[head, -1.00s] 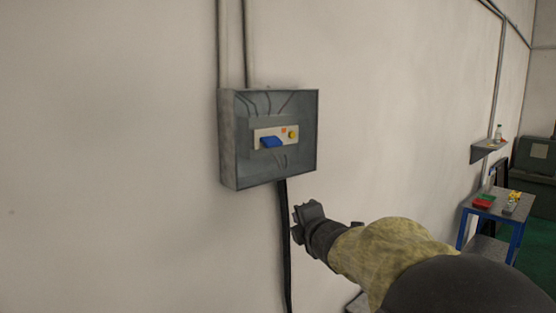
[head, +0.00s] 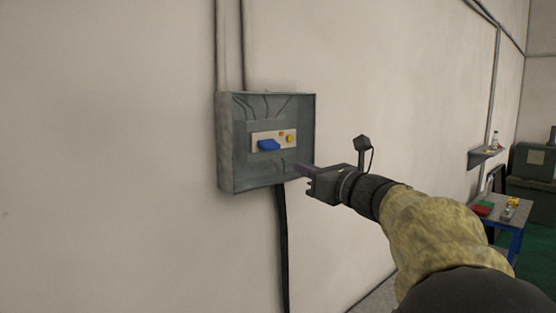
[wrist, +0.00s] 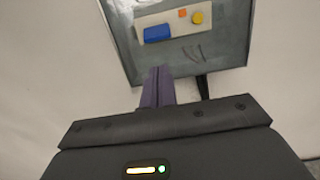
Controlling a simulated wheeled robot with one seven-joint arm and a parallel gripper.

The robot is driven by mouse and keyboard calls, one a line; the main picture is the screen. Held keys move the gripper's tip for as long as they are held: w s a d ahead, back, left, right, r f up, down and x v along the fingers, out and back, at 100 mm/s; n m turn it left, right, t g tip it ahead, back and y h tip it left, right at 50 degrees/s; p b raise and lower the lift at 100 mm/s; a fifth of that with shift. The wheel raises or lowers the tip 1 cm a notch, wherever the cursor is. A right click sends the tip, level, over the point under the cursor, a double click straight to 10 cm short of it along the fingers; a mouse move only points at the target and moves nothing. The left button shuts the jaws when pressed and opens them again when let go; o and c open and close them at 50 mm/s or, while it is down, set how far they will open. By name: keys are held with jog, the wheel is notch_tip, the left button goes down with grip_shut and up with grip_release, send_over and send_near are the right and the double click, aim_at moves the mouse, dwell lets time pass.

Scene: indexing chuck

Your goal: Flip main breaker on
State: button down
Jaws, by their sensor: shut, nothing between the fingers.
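The main breaker is a blue handle (head: 268,146) on a pale plate (head: 258,135) inside an open grey wall box (head: 228,170). The handle also shows in the wrist view (wrist: 157,34), at the left of the plate. An orange square and a yellow round button (wrist: 197,18) sit to its right.
A black cable (head: 282,240) runs down the wall from the box, and conduits (head: 230,45) rise above it. A blue-framed table (head: 490,210) with small items and a wall shelf (head: 487,153) are at the right. The wall left of the box is bare.

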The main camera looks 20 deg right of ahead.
aim_at(269, 145)
jog(key=p+x, duration=0.5)
jog(key=x, duration=0.5)
jog(key=shift+w, duration=0.1)
jog(key=shift+w+d, duration=0.1)
